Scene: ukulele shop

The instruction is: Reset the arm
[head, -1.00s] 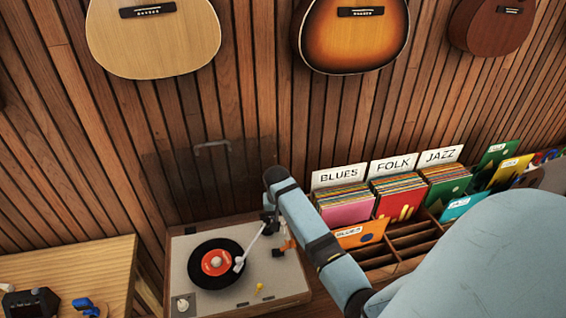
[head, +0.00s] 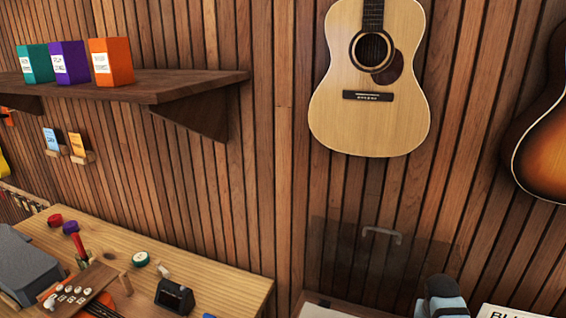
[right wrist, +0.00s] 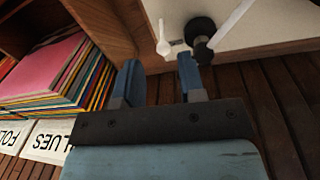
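The turntable (head: 322,311) shows only as a pale strip of its top at the bottom edge of the head view; its record is out of frame. The right wrist view shows part of its cream top (right wrist: 285,22), with a white tonearm (right wrist: 231,24), a dark round pivot (right wrist: 201,32) and a small white lever (right wrist: 162,40). My right gripper (right wrist: 159,78) has its two blue fingers apart, with nothing between them. It is close to the turntable's edge by the pivot; contact cannot be told. My left gripper is in neither current view.
The turntable's clear lid (head: 385,260) stands raised against the slatted wall. Record sleeves (right wrist: 50,75) sit in a wooden bin beside my right gripper. A workbench (head: 215,282) with a ukulele and small parts is at left, below a shelf (head: 170,86). Guitars hang above.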

